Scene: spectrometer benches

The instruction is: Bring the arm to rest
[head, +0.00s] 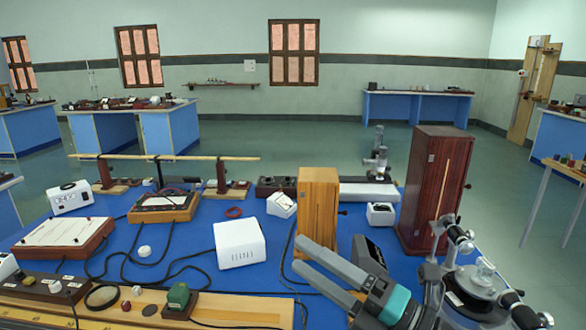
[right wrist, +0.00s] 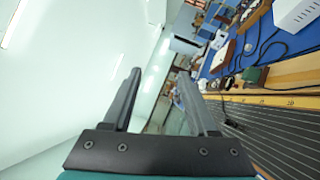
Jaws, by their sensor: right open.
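My right gripper (head: 298,255) reaches in from the lower right of the head view, over the front part of the blue bench. Its two long grey fingers point up and left, apart from each other, with nothing between them. In the right wrist view the same gripper (right wrist: 160,72) shows both fingers spread, with only background between them. The fingers appear in front of the foot of a light wooden box (head: 318,205); whether they touch anything cannot be told. My left gripper is not in view.
The blue bench top (head: 205,275) is crowded. A tall dark red cabinet (head: 432,190), a white box (head: 239,243) and a metal instrument with a glass piece (head: 480,285) stand near the right arm. A wooden board with a scale (head: 240,312) runs along the front. Open floor (head: 300,140) lies behind.

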